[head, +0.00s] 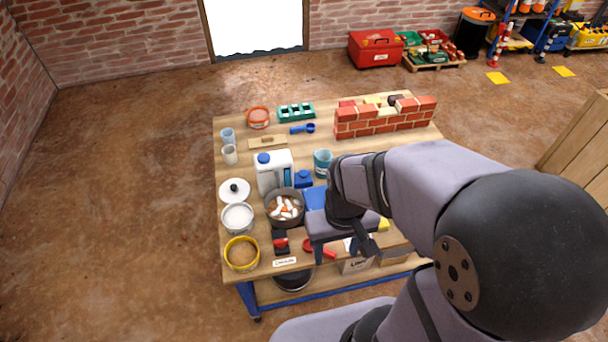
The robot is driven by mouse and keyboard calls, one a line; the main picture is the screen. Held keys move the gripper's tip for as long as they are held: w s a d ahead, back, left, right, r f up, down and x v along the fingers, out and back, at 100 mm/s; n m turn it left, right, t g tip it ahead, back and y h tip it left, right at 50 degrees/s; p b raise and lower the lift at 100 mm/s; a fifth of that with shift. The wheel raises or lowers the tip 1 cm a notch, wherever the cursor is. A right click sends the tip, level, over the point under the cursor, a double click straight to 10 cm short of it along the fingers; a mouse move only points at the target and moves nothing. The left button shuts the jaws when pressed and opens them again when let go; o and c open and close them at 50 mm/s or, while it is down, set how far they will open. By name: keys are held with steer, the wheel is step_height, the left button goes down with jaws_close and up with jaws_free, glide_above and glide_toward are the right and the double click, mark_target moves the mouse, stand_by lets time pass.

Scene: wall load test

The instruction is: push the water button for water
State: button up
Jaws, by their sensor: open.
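A white water container (268,181) with a blue cap and a blue stripe stands on the wooden workbench. A small blue block (304,179) sits just to its right and may be the water button; I cannot tell for sure. My gripper (343,250) is open, pointing down over the front right part of the bench. It is to the right of and nearer than the blue block, apart from it. My gripper and arm hide part of the bench, including much of a blue flat item (315,198).
A dark pot (285,222) with white and orange pieces stands in front of the container. Bowls of white (238,217) and brown (242,258) material are at left. A teal cup (323,157) stands behind the block. A brick wall piece (385,121) is at back right.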

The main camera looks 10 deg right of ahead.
jaws_close()
stand_by(1.4)
